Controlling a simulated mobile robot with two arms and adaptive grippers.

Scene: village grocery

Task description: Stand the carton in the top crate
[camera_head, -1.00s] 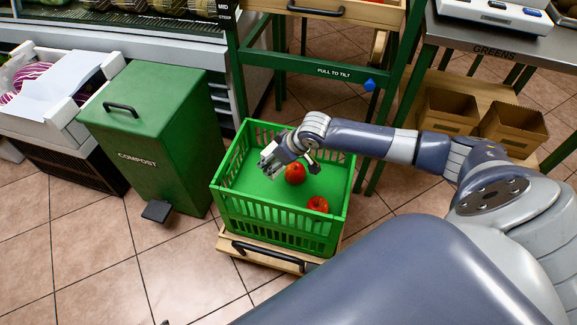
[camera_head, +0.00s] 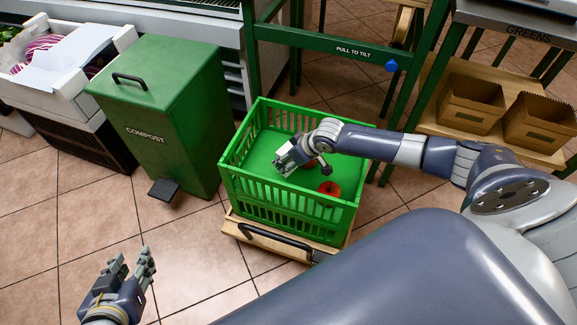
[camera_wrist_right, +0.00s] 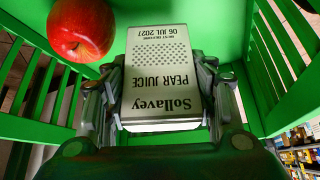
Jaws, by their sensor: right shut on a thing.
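The pear juice carton (camera_wrist_right: 168,75), pale with dark print, is between the fingers of my right gripper (camera_wrist_right: 160,105) in the right wrist view. My right gripper is shut on it, and its print reads upside down. I cannot tell whether the carton touches the crate floor. My left gripper (camera_head: 132,262) is at the lower left, outside the crate, fingers apart and empty.
A red apple (camera_head: 329,188) lies in the crate; another (camera_head: 309,164) is mostly hidden by my right wrist. The crate stands on a wooden base with a black handle (camera_head: 272,240). A green compost bin (camera_head: 165,110) is to the left; cardboard boxes (camera_head: 470,104) sit on a shelf right.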

